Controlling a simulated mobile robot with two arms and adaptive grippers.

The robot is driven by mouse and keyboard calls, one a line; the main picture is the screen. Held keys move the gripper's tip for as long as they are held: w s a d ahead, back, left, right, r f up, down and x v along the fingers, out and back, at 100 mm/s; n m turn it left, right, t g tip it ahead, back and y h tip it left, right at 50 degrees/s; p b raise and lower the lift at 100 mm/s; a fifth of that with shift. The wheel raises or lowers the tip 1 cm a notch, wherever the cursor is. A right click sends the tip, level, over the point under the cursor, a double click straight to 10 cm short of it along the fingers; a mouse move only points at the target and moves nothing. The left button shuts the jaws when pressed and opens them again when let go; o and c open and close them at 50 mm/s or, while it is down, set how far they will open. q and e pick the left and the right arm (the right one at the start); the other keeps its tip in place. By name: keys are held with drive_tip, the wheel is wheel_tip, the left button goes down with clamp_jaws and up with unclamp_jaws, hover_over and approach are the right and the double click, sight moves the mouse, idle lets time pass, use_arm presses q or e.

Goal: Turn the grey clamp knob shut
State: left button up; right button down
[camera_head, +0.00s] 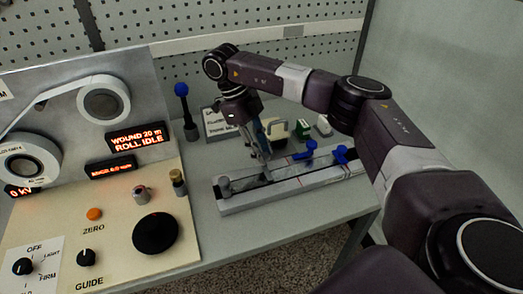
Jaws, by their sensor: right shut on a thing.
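A grey knob-like post (224,185) stands at the left end of a long pale clamp fixture (240,206) on the bench; it looks like the grey clamp knob. Whether it is tight or loose cannot be told. My right gripper (266,170) reaches down over the fixture, to the right of this post and apart from it in the picture. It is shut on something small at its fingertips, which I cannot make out. Two blue handles (311,148) (341,154) sit farther right on the fixture. My left gripper is not in view.
A control panel with a black knob (156,233), an orange button (95,214) and white rolls (104,105) stands at left. A blue-topped post (183,101), a small sign (217,123) and a green-and-white block (303,128) are behind the fixture. The front bench strip is clear.

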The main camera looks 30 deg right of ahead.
drive_tip(key=shift+w+r, duration=0.1)
drive_tip(key=c, duration=1.6)
unclamp_jaws()
drive_tip(key=v, duration=1.2)
drive_tip(key=shift+a, duration=0.1)
